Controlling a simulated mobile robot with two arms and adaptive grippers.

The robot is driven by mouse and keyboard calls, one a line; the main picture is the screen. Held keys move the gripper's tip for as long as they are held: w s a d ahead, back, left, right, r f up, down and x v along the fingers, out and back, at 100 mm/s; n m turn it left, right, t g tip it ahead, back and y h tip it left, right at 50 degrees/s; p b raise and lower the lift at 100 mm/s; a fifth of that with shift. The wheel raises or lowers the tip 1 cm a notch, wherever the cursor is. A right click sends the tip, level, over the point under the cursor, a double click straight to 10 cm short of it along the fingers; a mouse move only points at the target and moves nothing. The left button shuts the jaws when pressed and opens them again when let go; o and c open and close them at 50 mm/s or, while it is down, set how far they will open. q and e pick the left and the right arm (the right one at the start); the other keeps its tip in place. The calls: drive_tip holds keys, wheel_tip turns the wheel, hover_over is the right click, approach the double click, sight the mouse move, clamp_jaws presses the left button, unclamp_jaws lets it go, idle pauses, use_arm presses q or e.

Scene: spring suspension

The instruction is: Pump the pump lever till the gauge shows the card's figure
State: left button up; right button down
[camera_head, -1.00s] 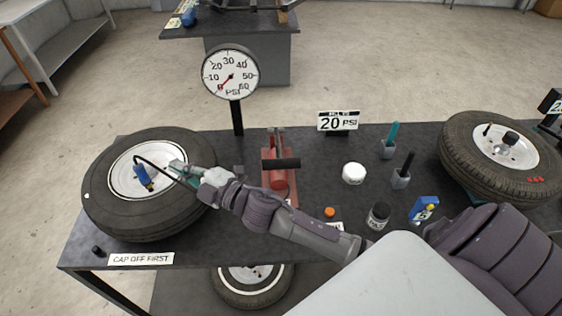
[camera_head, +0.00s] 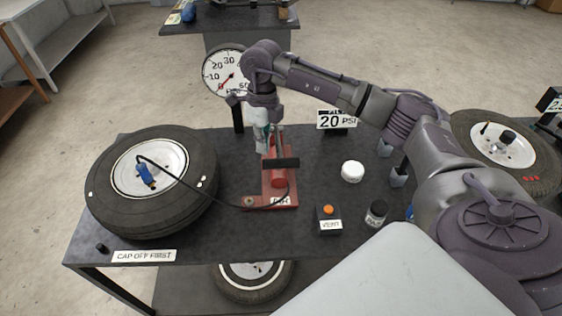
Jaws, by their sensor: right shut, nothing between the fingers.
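The red pump (camera_head: 279,182) stands on the bench, its lever with a dark crossbar handle (camera_head: 281,163) at the top. My right gripper (camera_head: 262,150) is shut and empty, pointing down just behind and left of the handle; I cannot tell whether it touches it. The round gauge (camera_head: 222,72) is partly covered by my arm; its red needle points near 0. The card (camera_head: 337,119) reads 20 PSI and is partly covered by my arm. A hose runs from the pump to the blue chuck (camera_head: 145,174) on the left wheel's valve (camera_head: 110,205). My left gripper is not in view.
An orange-button vent box (camera_head: 328,219), a dark jar (camera_head: 376,213) and a white round tub (camera_head: 352,171) stand right of the pump. Another wheel (camera_head: 530,165) is at far right. A small black cap (camera_head: 102,248) lies by the "CAP OFF FIRST" label (camera_head: 144,256).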

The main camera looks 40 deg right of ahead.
sight(279, 159)
drive_tip(key=shift+h, duration=0.8)
drive_tip(key=d, duration=0.1)
drive_tip(key=d+r, duration=0.1)
drive_tip(key=d, duration=0.2)
drive_tip(key=shift+s+r, duration=0.15)
drive_tip(key=shift+r, duration=0.15)
drive_tip(key=shift+a, duration=0.1)
drive_tip(key=shift+f, duration=0.45)
drive_tip(key=shift+s+f+b, duration=0.2)
drive_tip(key=shift+f+b, duration=0.15)
drive_tip(key=shift+f, duration=1.2)
drive_tip(key=shift+s+f+b, duration=0.15)
drive_tip(key=shift+f+b, duration=0.2)
drive_tip(key=shift+f, duration=1.15)
